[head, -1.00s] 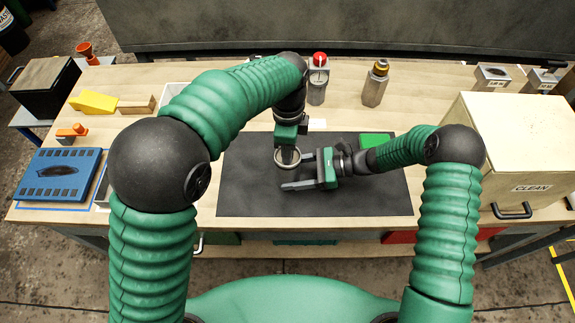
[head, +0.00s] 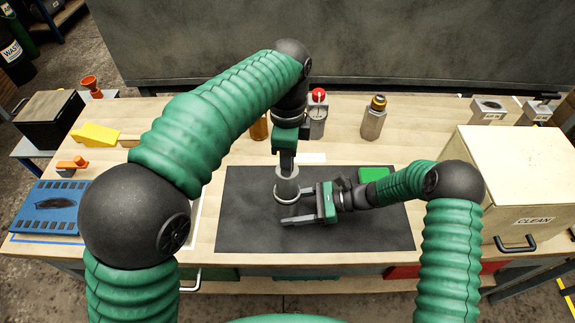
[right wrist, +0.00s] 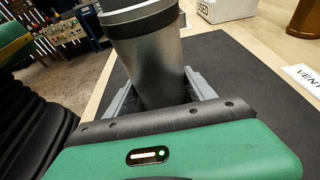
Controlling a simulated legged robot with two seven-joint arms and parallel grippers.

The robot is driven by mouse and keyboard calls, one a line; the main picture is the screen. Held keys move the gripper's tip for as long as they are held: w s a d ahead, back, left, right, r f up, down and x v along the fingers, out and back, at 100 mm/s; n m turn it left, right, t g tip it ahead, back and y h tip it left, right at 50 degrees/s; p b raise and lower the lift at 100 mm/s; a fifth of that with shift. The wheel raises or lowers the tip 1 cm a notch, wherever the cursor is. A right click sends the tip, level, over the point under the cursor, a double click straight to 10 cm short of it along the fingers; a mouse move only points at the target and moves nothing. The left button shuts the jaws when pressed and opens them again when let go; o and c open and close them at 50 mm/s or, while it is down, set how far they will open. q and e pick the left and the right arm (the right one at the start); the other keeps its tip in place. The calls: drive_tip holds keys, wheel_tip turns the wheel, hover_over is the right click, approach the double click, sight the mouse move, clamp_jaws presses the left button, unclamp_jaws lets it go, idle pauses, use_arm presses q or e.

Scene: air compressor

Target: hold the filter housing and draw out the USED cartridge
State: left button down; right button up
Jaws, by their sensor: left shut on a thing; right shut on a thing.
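My right gripper (head: 290,206) is shut on the silver filter housing, its fingers on either side of it above the dark mat. The housing's round rim (head: 279,198) shows in the head view, and its metal wall (right wrist: 155,65) with a dark upper band fills the upper middle of the right wrist view. My left gripper (head: 287,168) points down from above and is shut on the top of a grey cylinder, the cartridge (head: 287,186). The cartridge stands up out of the housing's mouth. Its lower end is hidden, so I cannot tell how deep it sits. No USED marking is readable on it.
The dark mat (head: 240,225) is mostly bare around the housing. A green pad (head: 376,174) lies at its back right. A red-topped device (head: 317,120), an amber cylinder (head: 259,128) and a gold-topped bottle (head: 373,122) stand behind.

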drive_tip(key=o, duration=1.3)
